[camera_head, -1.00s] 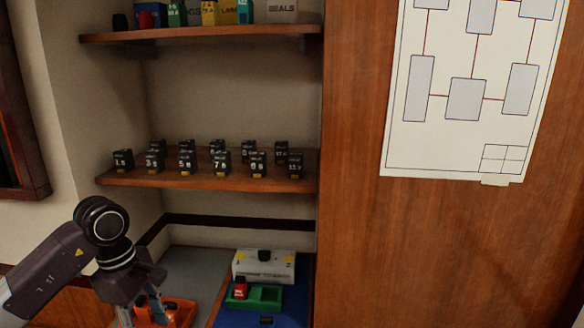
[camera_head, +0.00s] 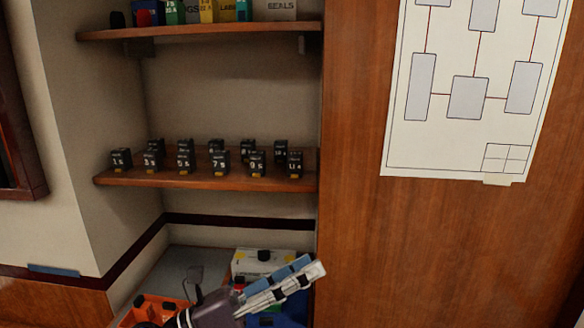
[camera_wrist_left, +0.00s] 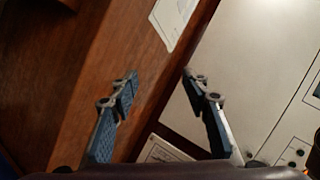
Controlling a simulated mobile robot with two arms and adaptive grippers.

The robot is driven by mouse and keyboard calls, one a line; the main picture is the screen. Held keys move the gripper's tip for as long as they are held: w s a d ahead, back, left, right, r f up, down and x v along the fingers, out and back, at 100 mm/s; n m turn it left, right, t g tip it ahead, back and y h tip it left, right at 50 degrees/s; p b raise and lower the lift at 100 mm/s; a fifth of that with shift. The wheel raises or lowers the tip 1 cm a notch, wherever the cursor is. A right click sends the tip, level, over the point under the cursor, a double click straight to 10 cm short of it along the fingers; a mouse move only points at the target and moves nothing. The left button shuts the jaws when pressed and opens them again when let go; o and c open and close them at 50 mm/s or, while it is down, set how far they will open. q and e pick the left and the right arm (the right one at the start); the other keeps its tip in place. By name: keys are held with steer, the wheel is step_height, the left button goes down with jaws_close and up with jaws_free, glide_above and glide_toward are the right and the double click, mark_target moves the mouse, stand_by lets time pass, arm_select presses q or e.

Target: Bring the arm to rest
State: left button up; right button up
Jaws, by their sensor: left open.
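My left gripper (camera_head: 308,270) is at the bottom centre of the head view, pointing right and slightly up. It stands in front of the white box and the blue surface on the counter. In the left wrist view the two fingers of the gripper (camera_wrist_left: 161,78) are apart with nothing between them. Beyond them are a wooden panel (camera_wrist_left: 60,110) and a pale panel (camera_wrist_left: 245,60). My right gripper is in neither view.
Two rows of black numbered breakers (camera_head: 218,162) stand on the middle wooden shelf (camera_head: 200,181). An orange tray (camera_head: 122,318) and a white box (camera_head: 245,262) are on the counter below. A paper diagram (camera_head: 435,140) hangs on the wooden panel (camera_head: 440,250) at right.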

arm_select(q)
steer(key=w+a+f+n+t+y, duration=0.25)
steer(key=a+n+t+y, duration=0.4)
steer(key=n, duration=0.45)
steer(key=w+a+f+n+t+y, duration=0.1)
steer(key=w+a+n+t+y, duration=0.2)
steer(key=a+n+t+y, duration=0.6)
steer(key=s+a+f+n+g+y, duration=0.3)
steer(key=a+f+n+g, duration=0.15)
steer(key=f+n, duration=0.45)
steer(key=s+a+f+n+g+y, duration=0.25)
steer(key=f+n+g, duration=0.35)
steer(key=f, duration=0.4)
steer(key=s+f+n+g+h, duration=0.1)
steer(key=s+f+n+g, duration=0.3)
steer(key=s+f, duration=0.65)
steer(key=s+f+n+g+h, duration=0.15)
steer(key=s+f+g, duration=0.5)
steer(key=s, duration=0.65)
step_height(320, 180, down, 24)
steer(key=s, duration=0.2)
steer(key=s+a+f+g+y, duration=0.1)
steer(key=s+a+f+g, duration=0.1)
steer(key=s+f, duration=1.5)
steer(key=shift+a+f, duration=0.15)
steer(key=shift+a, duration=0.1)
